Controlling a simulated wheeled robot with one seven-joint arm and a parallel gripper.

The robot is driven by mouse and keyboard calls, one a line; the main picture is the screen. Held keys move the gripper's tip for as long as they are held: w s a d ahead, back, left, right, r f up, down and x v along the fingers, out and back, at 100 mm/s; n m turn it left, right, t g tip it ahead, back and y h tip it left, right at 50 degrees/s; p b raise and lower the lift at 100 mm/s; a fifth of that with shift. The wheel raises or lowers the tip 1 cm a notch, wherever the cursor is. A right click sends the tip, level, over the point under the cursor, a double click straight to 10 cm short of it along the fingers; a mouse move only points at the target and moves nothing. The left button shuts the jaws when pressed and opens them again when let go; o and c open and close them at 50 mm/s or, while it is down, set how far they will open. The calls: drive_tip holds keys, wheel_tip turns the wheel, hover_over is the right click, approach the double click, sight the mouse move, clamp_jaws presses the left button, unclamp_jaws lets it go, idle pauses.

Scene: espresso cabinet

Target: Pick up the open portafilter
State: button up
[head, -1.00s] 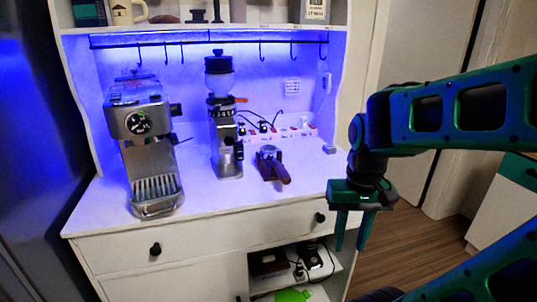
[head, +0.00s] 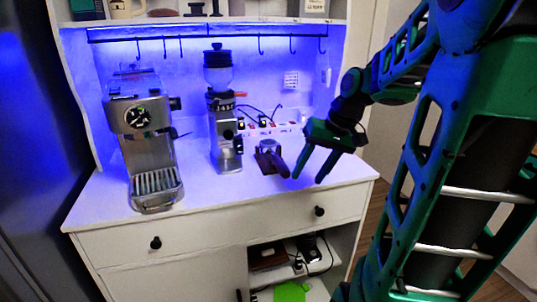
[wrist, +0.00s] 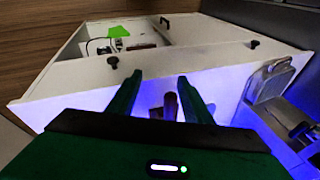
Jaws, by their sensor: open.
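The portafilter (head: 279,165) rests on the white counter, in a dark holder, to the right of the grinder. Its dark handle points toward the front edge of the counter. My gripper (head: 308,180) is open and empty, just right of the handle and near the counter's front edge. In the wrist view the brown handle (wrist: 171,104) shows between the two open fingers (wrist: 160,76), farther back than their tips. The rest of the portafilter is hidden there behind my gripper's body. I cannot tell the exact height of the fingers above the counter.
A grinder (head: 225,125) and an espresso machine (head: 145,140) stand to the left. A power strip (head: 265,130) with cables lies behind the portafilter. Hooks hang from a rail (head: 205,37) above. The front right of the counter is clear.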

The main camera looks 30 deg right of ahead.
sight(275, 158)
drive_tip(key=w+d+r+t+y, duration=0.3)
drive_tip(key=w+d+r, duration=0.2)
drive_tip(key=w, duration=0.2)
drive_tip(key=shift+n, duration=0.4)
drive_tip(key=shift+s+f+x, duration=0.1)
drive_tip(key=shift+x, duration=2.5)
drive_tip(key=shift+s+f+x, duration=0.1)
drive_tip(key=shift+s+x, duration=0.05)
drive_tip(key=shift+x, duration=2.5)
clamp_jaws()
